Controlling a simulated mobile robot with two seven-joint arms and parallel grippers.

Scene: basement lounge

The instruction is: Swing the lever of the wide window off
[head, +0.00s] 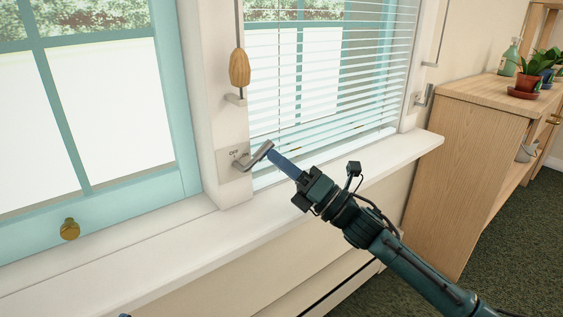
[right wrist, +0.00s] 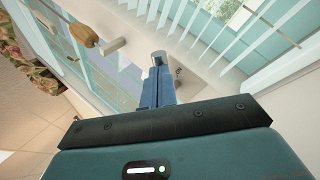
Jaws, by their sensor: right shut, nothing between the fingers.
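The grey metal lever (head: 257,155) sits on a plate marked OFF (head: 231,153) on the white post between the two windows. It points up and to the right from its pivot. My right gripper (head: 270,156) is shut and empty, its blue fingertips at the lever's right side, touching or very close. In the right wrist view the shut fingers (right wrist: 158,88) reach up to a grey end of the lever (right wrist: 160,57). A small blue tip at the bottom edge of the head view looks like my left gripper (head: 125,315); its jaws are hidden.
A wooden pull (head: 240,68) hangs above the lever over a small bracket. White blinds (head: 330,70) cover the right window. A second lever (head: 428,95) is on the far right post. The white sill (head: 340,165) runs below. A wooden cabinet (head: 460,150) with plants stands right.

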